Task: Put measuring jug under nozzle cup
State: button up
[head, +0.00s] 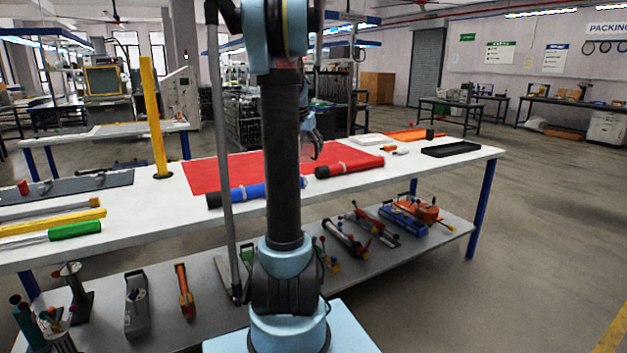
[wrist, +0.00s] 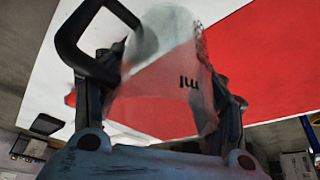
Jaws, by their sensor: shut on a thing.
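The measuring jug (wrist: 160,85) is clear, with dark print and a black handle (wrist: 88,38) at its upper left in the wrist view. My gripper (wrist: 165,98) is shut on the jug, one finger on each side of its body. The jug shows against a red and white surface; I cannot tell how high it is above it. In the head view my gripper (head: 313,140) shows partly behind my arm, over the red mat (head: 225,172), and the jug cannot be made out. I cannot pick out the nozzle cup in either view.
A blue tube (head: 250,192) and a red tube (head: 349,165) lie along the mat's front edge on the white table (head: 150,205). A yellow post (head: 153,115) stands at the left. A black tray (head: 451,149) lies at the right. Several tools lie on the lower shelf (head: 390,268).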

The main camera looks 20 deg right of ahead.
jog(key=f, duration=0.5)
jog(key=shift+s+d+f, duration=0.1)
jog(key=shift+d+f, duration=0.05)
jog(key=shift+d, duration=0.25)
jog(key=shift+f, duration=2)
jog(key=o, duration=1.1)
jog(key=shift+c, duration=0.2)
